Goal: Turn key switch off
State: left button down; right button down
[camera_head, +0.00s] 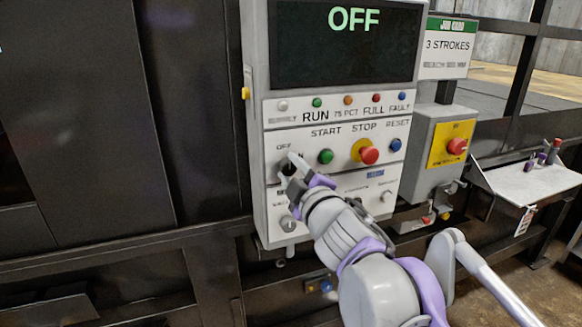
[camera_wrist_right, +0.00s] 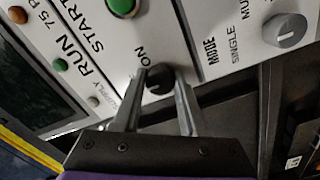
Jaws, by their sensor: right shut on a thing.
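The key switch (camera_wrist_right: 158,82) is a dark round knob on the light control panel, beside the "ON" label in the right wrist view. In the head view the key switch (camera_head: 287,170) sits under the "OFF" label, partly hidden by my gripper. My right gripper (camera_head: 289,163) is at the switch; in the wrist view its two fingers (camera_wrist_right: 160,85) stand on either side of the knob, shut on it. The display (camera_head: 345,45) above reads "OFF" in green. My left gripper is not in view.
Right of the switch are a green start button (camera_head: 326,157), a red stop button (camera_head: 369,155) and a blue reset button (camera_head: 396,145). A mode knob (camera_head: 288,223) is below. A grey box with a red button (camera_head: 457,146) and a shelf (camera_head: 525,182) stand to the right.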

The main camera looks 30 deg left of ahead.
dwell(0.4)
jog(key=shift+c, duration=2.2)
grip_release()
jog(key=shift+s+d, duration=0.3)
jog(key=shift+d, duration=0.1)
jog(key=b+v, duration=0.2)
jog(key=v, duration=0.8)
jog(key=shift+w, duration=0.1)
